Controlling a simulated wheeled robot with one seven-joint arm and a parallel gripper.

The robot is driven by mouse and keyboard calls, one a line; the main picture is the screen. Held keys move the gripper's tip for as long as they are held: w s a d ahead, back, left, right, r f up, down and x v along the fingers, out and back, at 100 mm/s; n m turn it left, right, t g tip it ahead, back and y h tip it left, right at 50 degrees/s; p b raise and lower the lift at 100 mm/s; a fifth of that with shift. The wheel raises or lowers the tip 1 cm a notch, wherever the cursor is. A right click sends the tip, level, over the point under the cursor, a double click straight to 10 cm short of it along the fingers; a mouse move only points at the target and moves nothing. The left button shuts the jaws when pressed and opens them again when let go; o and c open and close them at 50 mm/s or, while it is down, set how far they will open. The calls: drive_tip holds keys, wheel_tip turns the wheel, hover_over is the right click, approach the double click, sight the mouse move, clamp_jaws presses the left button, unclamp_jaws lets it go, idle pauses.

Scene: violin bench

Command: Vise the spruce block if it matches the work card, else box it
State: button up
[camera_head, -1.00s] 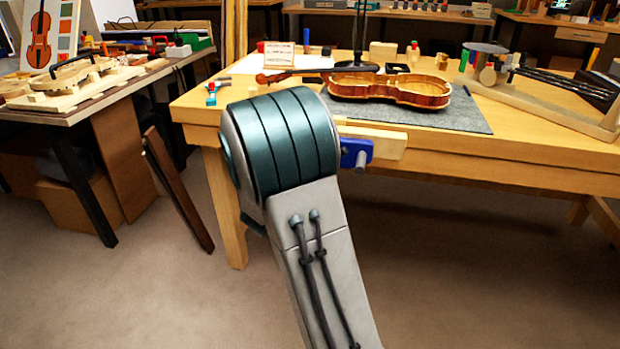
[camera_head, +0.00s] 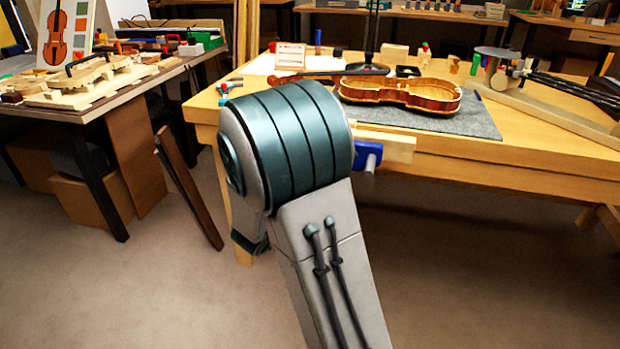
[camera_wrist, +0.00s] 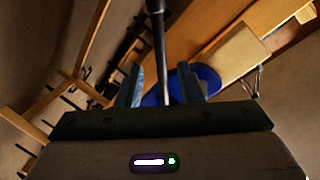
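A pale wood block (camera_head: 396,50) stands at the back of the bench; I cannot tell for certain that it is the spruce block. The small work card (camera_head: 291,56) stands upright at the bench's left, its writing too small to read. The vise, with a pale wooden jaw (camera_head: 398,148) and blue part (camera_head: 369,154), is on the bench's front edge. My gripper (camera_wrist: 161,78) is hidden behind my arm in the head view. In the wrist view its fingers are apart, with a thin dark rod between them; the vise's blue part (camera_wrist: 207,78) is close by.
A violin body (camera_head: 400,93) lies on a grey mat (camera_head: 470,122). A small black open container (camera_head: 408,71) is behind it. A side table (camera_head: 120,98) stands left, with open floor in front.

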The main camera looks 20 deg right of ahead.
drive_tip(key=p+v, duration=0.1)
drive_tip(key=v, duration=0.6)
drive_tip(key=shift+s+a, duration=0.15)
drive_tip(key=shift+a, duration=0.1)
